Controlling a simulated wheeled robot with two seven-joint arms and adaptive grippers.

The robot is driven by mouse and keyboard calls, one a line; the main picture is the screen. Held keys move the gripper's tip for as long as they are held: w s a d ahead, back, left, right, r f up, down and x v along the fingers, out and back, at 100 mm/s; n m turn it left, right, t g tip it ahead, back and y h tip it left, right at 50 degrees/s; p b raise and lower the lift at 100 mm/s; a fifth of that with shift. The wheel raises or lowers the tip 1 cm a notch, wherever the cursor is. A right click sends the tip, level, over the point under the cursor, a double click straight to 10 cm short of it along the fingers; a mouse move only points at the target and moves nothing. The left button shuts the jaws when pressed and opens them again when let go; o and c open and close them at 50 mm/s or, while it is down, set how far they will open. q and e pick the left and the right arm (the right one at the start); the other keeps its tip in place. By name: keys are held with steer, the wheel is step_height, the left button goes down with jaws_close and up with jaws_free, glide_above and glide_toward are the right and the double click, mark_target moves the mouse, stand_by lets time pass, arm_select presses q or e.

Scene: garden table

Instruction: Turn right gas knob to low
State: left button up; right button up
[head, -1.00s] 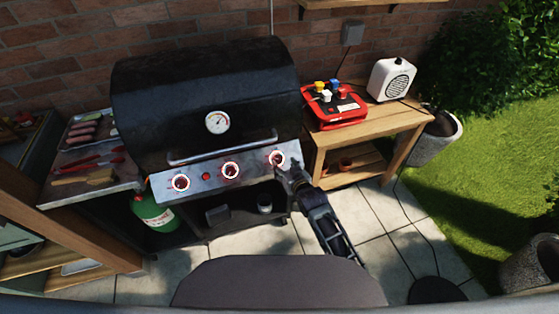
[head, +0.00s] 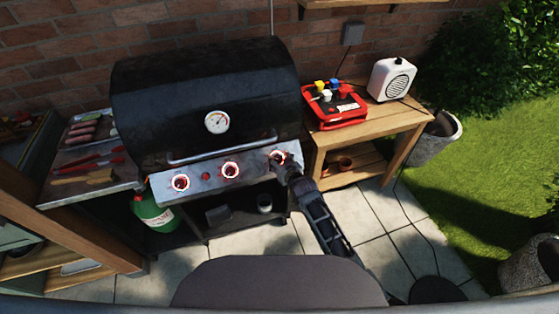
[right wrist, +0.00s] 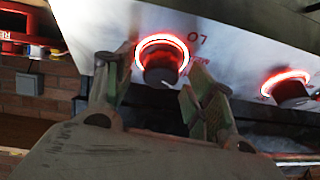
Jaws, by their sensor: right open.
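The right gas knob (head: 277,158) is on the right end of the grill's sloped metal panel, with a glowing red ring around it. In the right wrist view the dark knob (right wrist: 162,68) sits beyond and between my open fingers, with the letters "LO" beside its ring. My right gripper (head: 284,170) is right at the knob in the head view; its open fingertips (right wrist: 155,75) flank the knob in the wrist view. I cannot tell whether they touch it. The black grill (head: 205,100) has its lid closed. My left gripper is not in view.
The middle knob (head: 230,170) and left knob (head: 181,183) also have red rings, with a red button (head: 206,176) between them. A wooden table (head: 385,125) on the right bears a red case (head: 335,122) and a white speaker (head: 391,78).

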steer(key=shift+c, duration=0.3)
steer(key=c, duration=0.9)
steer(key=shift+c, duration=0.2)
steer(key=shift+n+p, duration=0.4)
steer(key=shift+n, duration=0.1)
steer(key=shift+d+n+g+y+p, duration=0.1)
steer(key=shift+n+g+y+p, duration=0.2)
steer(key=shift+n+y+p, duration=0.5)
steer(key=shift+w+n+g+p, duration=0.1)
steer(key=shift+n+g+p, duration=0.5)
steer(key=shift+n, duration=1.4)
steer(key=shift+n+g+y+p, duration=0.15)
steer(key=shift+n+g+y, duration=0.25)
steer(key=shift+n, duration=0.75)
steer(key=shift+n+g+y+p, duration=0.15)
steer(key=shift+n+g+y, duration=0.2)
steer(key=shift+n, duration=0.8)
steer(key=shift+n+g, duration=0.95)
steer(key=shift+n, duration=1.75)
